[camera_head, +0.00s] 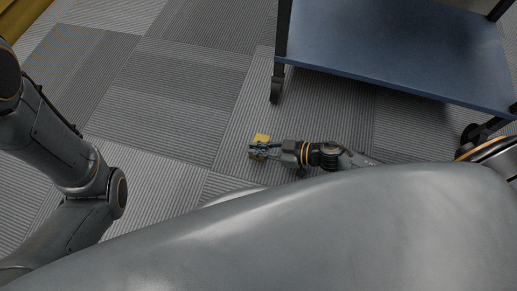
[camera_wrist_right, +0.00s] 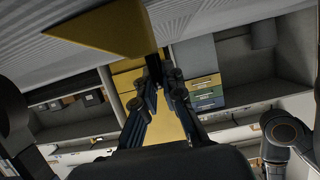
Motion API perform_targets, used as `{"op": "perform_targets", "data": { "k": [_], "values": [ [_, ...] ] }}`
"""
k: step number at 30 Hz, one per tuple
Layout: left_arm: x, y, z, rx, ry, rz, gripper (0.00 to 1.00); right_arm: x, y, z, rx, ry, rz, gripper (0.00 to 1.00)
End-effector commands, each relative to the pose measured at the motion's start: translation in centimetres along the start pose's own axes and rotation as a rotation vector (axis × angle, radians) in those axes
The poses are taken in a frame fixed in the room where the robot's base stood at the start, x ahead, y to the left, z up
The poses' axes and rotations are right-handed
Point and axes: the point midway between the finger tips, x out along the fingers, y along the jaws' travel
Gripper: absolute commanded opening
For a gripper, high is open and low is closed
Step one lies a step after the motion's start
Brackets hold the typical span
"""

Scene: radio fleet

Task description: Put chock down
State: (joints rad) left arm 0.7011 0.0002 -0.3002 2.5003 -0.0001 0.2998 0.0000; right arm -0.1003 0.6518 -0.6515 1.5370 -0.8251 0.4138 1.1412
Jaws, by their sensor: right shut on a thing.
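The yellow chock (camera_head: 261,139) is at my right gripper (camera_head: 262,150), over the grey carpet left of the blue cart in the head view. The right gripper is shut on it. In the right wrist view the chock (camera_wrist_right: 108,29) is a wedge-like yellow shape at the upper left, past the fingertips of the right gripper (camera_wrist_right: 158,68). The fingers hide part of it. I cannot tell whether the chock touches the floor. My left arm comes in at the left, but its gripper is out of view.
A blue cart (camera_head: 400,45) on dark casters (camera_head: 276,89) stands at the upper right, close to my right arm. Carpet to the left of the chock is clear. A yellow edge (camera_head: 17,17) shows at the top left corner. Shelves with boxes (camera_wrist_right: 205,90) show in the wrist view.

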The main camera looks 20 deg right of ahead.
Motion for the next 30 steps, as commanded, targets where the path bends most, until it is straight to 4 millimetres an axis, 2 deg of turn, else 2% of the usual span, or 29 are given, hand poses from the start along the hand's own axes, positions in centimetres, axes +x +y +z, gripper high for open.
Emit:
{"op": "perform_targets", "data": {
  "k": [10,11,12,14,25,30],
  "values": [
    [0.0,0.0,0.0,0.0,0.001,0.0,0.2,0.1,0.0,0.1,-0.001,0.002,0.0,0.0],
    [0.1,0.0,0.0,0.0,0.001,0.0,0.2,0.1,0.0,0.1,-0.001,0.001,0.0,0.15],
    [0.1,0.0,0.0,0.0,0.001,0.001,0.2,0.1,0.0,0.1,-0.001,0.001,0.0,0.23],
    [0.1,0.0,0.0,0.0,0.001,0.001,0.2,0.1,0.0,0.1,-0.001,0.001,0.0,0.31],
    [0.4,-0.1,0.1,0.0,0.001,0.0,0.2,-0.2,0.0,-0.3,0.0,0.0,0.0,0.31],
    [1.9,-0.4,0.7,0.0,0.0,0.0,0.2,-3.1,0.0,-0.5,0.002,-0.004,0.001,0.31]
  ]
}}
